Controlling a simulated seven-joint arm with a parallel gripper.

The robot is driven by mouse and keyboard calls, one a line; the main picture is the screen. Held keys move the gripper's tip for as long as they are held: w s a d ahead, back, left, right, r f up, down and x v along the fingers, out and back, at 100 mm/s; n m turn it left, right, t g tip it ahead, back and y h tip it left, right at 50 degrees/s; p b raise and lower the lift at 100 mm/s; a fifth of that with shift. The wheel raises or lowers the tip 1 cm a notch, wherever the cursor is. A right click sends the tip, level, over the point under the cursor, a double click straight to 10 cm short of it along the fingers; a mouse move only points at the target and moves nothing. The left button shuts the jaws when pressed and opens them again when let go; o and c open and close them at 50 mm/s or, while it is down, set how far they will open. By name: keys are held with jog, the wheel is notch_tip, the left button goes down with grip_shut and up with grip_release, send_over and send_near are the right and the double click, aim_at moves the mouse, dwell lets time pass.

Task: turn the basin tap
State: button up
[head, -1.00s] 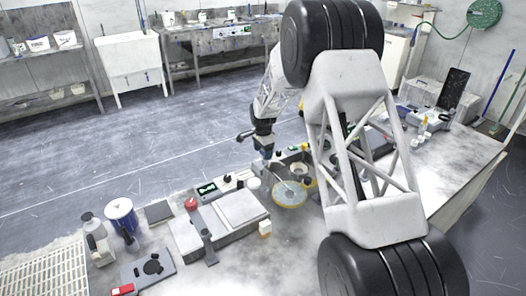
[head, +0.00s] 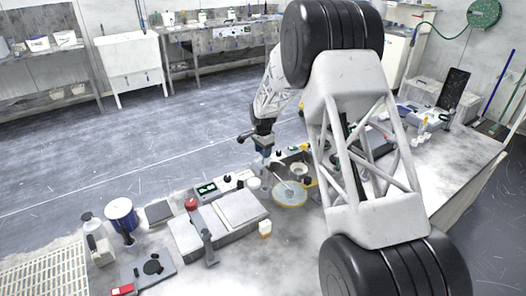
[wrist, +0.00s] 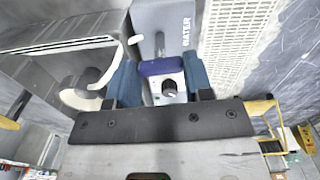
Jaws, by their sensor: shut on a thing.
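My gripper (wrist: 160,82) shows in the wrist view with two blue fingers on either side of a blue-purple piece that looks like the tap's handle. The handle (wrist: 160,66) spans the gap, and the fingers are shut on it. A white block with a dark round knob (wrist: 169,88) lies just below it in the picture. A grey part lettered "WATER" (wrist: 158,28) is above it. In the head view my gripper (head: 264,155) points down at the bench equipment behind a round yellowish dish (head: 290,193). The tap is too small to make out there.
A pale curved rim (wrist: 90,90) is left of my fingers in the wrist view. Bare bench lies in front.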

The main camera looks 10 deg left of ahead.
jog(key=n, duration=0.4)
jog(key=shift+n, duration=0.3)
jog(key=n, duration=0.3)
jog(key=shift+n, duration=0.3)
jog(key=n, duration=0.3)
jog(key=shift+n, duration=2.2)
jog(key=o, duration=0.9)
jog(key=shift+r, duration=0.15)
jog(key=shift+r, duration=3.8)
